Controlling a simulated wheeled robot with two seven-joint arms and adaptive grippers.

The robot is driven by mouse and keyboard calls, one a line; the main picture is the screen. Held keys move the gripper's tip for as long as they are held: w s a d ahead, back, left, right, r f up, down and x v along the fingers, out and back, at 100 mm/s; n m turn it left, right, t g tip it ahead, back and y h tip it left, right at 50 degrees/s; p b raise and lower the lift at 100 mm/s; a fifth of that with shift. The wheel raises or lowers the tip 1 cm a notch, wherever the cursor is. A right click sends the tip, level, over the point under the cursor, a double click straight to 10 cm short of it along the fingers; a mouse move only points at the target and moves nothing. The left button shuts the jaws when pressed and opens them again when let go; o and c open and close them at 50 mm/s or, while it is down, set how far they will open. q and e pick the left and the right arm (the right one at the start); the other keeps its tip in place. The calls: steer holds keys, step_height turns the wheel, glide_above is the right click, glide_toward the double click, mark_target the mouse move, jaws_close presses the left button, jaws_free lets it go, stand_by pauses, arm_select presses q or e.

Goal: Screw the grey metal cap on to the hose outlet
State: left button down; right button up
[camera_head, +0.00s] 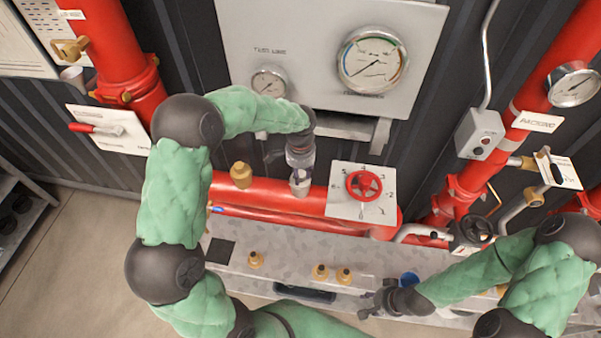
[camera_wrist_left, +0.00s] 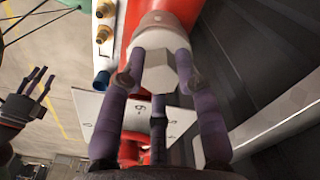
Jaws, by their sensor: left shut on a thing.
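The grey metal cap (camera_head: 300,184) is at the red horizontal pipe (camera_head: 265,196), left of the red handwheel. In the left wrist view the cap (camera_wrist_left: 168,78) shows as a pale faceted piece between my fingers. My left gripper (camera_head: 300,160) is shut on it from above. A round pinkish-grey end (camera_wrist_left: 160,20) shows just beyond the cap against the red pipe. The hose outlet's threads are hidden, so I cannot tell how far the cap sits on it. My right gripper (camera_head: 366,302) is empty, with fingers apart, over the bench's front edge; it also shows in the left wrist view (camera_wrist_left: 38,82).
A red handwheel (camera_head: 364,186) on a white numbered plate (camera_head: 345,205) stands right of the cap. A brass fitting (camera_head: 241,175) is to its left. Several brass fittings (camera_head: 320,272) stand on the grey bench (camera_head: 290,250). A gauge panel (camera_head: 310,40) is behind.

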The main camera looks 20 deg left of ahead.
arm_select(q)
steer(key=shift+f, duration=0.1)
stand_by(0.7)
steer(key=c, duration=1.4)
jaws_free()
steer(key=shift+c, duration=0.2)
jaws_close()
steer(key=m+p, duration=0.1)
steer(key=m, duration=0.2)
steer(key=shift+p, duration=0.4)
steer(key=shift+m+p, duration=0.45)
steer(key=shift+m, duration=0.75)
steer(key=shift+w+m, duration=0.1)
steer(key=shift+m, duration=0.3)
